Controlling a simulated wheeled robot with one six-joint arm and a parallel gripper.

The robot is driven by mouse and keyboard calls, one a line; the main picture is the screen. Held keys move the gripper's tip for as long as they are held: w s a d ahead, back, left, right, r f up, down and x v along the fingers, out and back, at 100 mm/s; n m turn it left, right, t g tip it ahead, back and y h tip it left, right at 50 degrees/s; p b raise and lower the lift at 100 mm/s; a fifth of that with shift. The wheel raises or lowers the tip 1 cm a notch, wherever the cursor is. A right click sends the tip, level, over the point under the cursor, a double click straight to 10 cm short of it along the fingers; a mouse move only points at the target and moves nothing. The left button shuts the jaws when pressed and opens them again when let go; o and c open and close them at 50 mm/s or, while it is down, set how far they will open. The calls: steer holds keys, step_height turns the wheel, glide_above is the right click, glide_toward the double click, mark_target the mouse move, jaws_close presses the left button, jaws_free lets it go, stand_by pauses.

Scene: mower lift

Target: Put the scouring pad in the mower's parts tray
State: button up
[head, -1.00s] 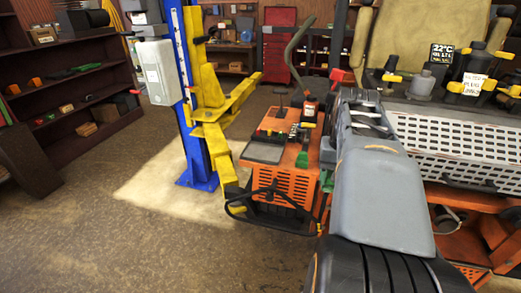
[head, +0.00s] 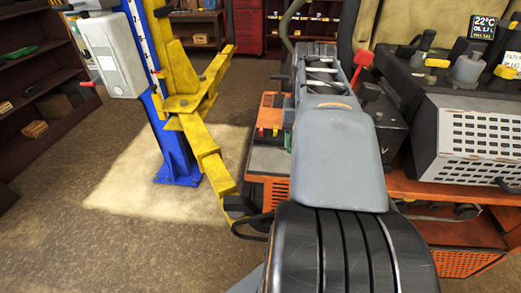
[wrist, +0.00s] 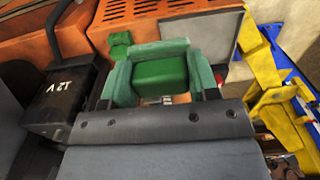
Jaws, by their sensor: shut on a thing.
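In the wrist view, my gripper (wrist: 158,80) has its two teal fingers on either side of a green block, which looks like the scouring pad (wrist: 160,74), and is shut on it. A grey panel that may be this tray (wrist: 207,32) lies beyond the pad in the wrist view.
A blue lift post (head: 178,150) with yellow arms (head: 210,150) stands left of the mower. A black 12 V box (wrist: 62,100) is left of my gripper in the wrist view. Floor at left is open.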

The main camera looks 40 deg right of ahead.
steer(key=w+a+f+p, duration=0.2)
steer(key=w+f, duration=0.1)
steer(key=w, duration=0.3)
glide_above(263, 164)
steer(key=s, duration=0.1)
step_height(263, 164, down, 4)
steer(key=shift+d+f, duration=0.15)
steer(key=shift+w+f, duration=0.45)
steer(key=shift+f, duration=0.15)
steer(key=shift+w+f, duration=0.2)
steer(key=shift+f, duration=1.55)
steer(key=shift+f, duration=0.2)
steer(key=o, duration=0.9)
steer(key=shift+r, duration=0.1)
